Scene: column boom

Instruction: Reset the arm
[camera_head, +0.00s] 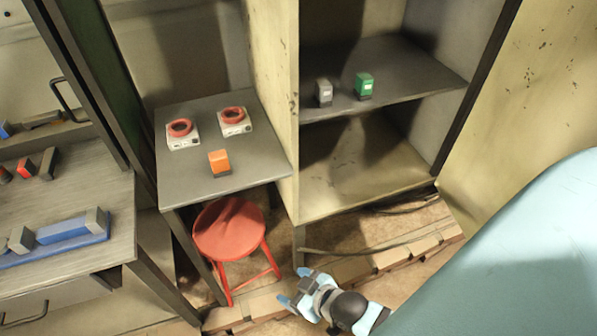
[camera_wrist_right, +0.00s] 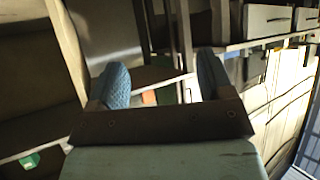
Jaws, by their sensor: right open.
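My right gripper (camera_head: 296,290) is low in the head view, over the floor in front of the open cabinet and right of the red stool. Its blue fingertips are apart with nothing between them. In the right wrist view the same gripper (camera_wrist_right: 165,85) shows two blue fingers spread wide, with only distant furniture behind the gap. My left gripper is not in view.
A grey table (camera_head: 220,186) holds an orange box (camera_head: 219,163) and two white devices with red rings (camera_head: 181,128). A red stool (camera_head: 229,229) stands below. A cabinet shelf (camera_head: 400,75) holds a grey box (camera_head: 324,92) and a green box (camera_head: 364,86). A workbench (camera_head: 90,200) is left.

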